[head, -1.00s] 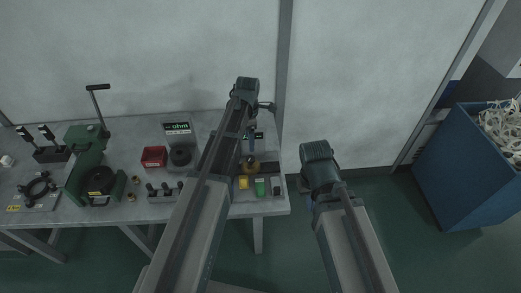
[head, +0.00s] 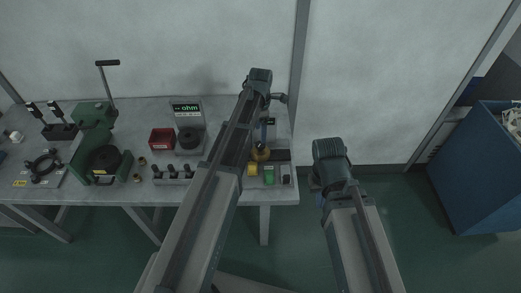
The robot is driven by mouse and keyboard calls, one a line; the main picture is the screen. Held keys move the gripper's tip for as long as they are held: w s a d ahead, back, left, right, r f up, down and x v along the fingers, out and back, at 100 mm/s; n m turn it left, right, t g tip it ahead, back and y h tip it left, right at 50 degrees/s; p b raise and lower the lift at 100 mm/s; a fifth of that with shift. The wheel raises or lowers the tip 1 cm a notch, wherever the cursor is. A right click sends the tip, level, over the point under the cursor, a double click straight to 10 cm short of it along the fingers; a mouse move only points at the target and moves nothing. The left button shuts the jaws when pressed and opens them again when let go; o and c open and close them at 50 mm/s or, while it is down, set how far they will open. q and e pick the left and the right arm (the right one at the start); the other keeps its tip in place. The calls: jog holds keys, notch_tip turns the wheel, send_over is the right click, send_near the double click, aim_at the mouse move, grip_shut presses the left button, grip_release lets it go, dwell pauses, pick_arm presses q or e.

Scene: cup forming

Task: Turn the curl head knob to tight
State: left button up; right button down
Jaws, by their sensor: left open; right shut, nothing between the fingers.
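My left gripper (head: 262,146) points down at the right end of the grey workbench (head: 222,184), just over a round brass-coloured part (head: 260,155). It looks open; its fingers are tiny and partly merged with that part, so I cannot tell whether they touch it. I cannot tell whether this part is the curl head knob; no tight mark is readable. My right arm (head: 333,165) hangs over the floor right of the bench, and its gripper is hidden behind the arm.
Left are an ohm meter (head: 186,108), a red bin (head: 161,139) and a green lever press (head: 92,146). A blue bin (head: 485,170) stands right.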

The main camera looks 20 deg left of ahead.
aim_at(261, 144)
pick_arm(q)
notch_tip(261, 144, down, 8)
jog(key=b, duration=0.7)
grip_shut()
